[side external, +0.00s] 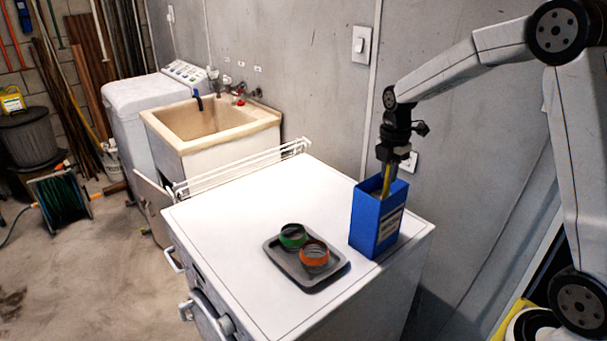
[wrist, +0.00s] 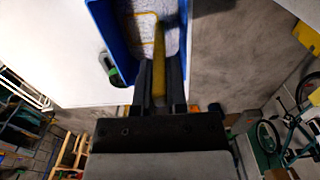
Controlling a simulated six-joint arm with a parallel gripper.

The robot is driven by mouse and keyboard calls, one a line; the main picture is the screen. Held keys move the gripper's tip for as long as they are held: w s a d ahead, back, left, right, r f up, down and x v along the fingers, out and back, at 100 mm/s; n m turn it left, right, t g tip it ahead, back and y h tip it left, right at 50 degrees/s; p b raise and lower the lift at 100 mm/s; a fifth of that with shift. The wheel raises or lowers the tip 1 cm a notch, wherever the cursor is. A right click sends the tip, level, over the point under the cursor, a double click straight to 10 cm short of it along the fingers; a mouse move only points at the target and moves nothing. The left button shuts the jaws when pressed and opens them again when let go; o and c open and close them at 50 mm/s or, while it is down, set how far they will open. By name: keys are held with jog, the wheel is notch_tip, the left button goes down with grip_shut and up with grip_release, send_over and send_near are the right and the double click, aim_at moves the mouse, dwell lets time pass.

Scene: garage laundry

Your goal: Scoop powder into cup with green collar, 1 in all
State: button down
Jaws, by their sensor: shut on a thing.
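A tall blue box (side external: 377,222) with an open top stands on the white machine top; in the wrist view its blue wall (wrist: 101,22) frames pale powder (wrist: 143,28). My gripper (side external: 388,165) is over the box opening, shut on the yellow scoop handle (wrist: 159,80). The yellow scoop (side external: 386,182) reaches down into the box; its lower end is hidden in the side view. The cup with the green collar (side external: 292,236) stands on a grey tray (side external: 285,268), left of the box. A cup with an orange collar (side external: 314,256) stands beside it on the tray.
The white machine top (side external: 240,215) is clear left of the tray. A white drying rack (side external: 240,168) runs along its back left edge. A sink (side external: 210,125) and a washing machine (side external: 150,100) stand beyond. A grey wall (side external: 300,80) is close behind the box.

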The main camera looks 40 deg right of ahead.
jog(key=shift+f, duration=0.85)
dwell(0.3)
dwell(0.8)
notch_tip(320, 180, up, 14)
dwell(1.6)
jog(key=shift+r, duration=0.1)
dwell(0.4)
